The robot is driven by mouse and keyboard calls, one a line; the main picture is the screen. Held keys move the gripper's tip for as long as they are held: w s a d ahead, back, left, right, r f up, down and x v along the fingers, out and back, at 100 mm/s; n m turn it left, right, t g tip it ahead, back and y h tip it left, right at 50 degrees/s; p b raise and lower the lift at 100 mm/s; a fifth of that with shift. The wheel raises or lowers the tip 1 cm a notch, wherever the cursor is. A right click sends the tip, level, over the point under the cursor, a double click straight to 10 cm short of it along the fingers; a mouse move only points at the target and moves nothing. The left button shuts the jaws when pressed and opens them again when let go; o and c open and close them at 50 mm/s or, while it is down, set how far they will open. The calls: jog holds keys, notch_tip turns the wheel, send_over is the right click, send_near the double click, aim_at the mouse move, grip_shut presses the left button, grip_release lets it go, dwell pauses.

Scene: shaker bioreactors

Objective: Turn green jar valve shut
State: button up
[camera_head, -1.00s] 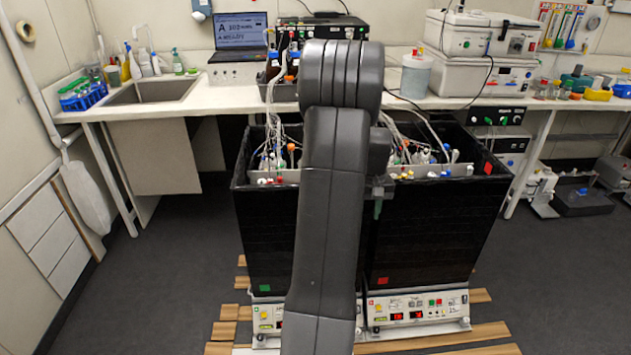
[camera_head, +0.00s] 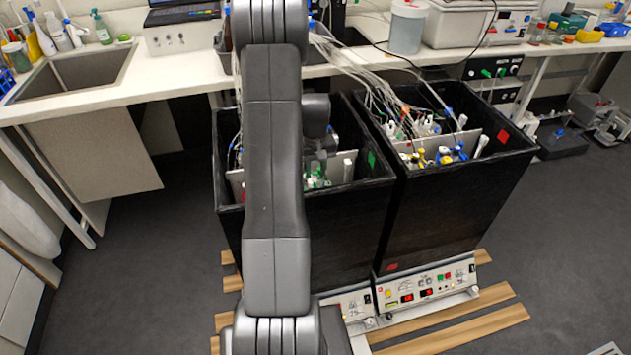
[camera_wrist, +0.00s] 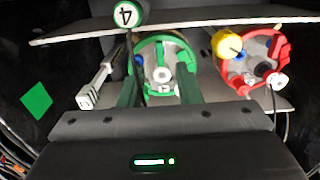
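The green jar (camera_wrist: 146,46), with a green rim, shows in the wrist view just beyond my gripper. A light grey round valve piece (camera_wrist: 161,75) sits at its middle. My gripper (camera_wrist: 160,88) points down at it, with its two dark green-tinted fingers apart, one on each side of the valve piece. Whether they touch it, I cannot tell. In the head view my arm reaches into the left black box (camera_head: 350,225), where green parts (camera_head: 317,182) show below the wrist. The fingertips are not clear there.
A red-rimmed jar (camera_wrist: 279,45) with a yellow cap (camera_wrist: 227,45) stands right of the green one. A white stick-like part (camera_wrist: 100,82) and a round "4" tag (camera_wrist: 125,14) are close by. The right black box (camera_head: 450,205) holds tubes and caps.

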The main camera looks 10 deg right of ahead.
aim_at(316, 187)
jog(key=shift+f, duration=2.75)
jog(key=shift+c, duration=0.4)
grip_shut()
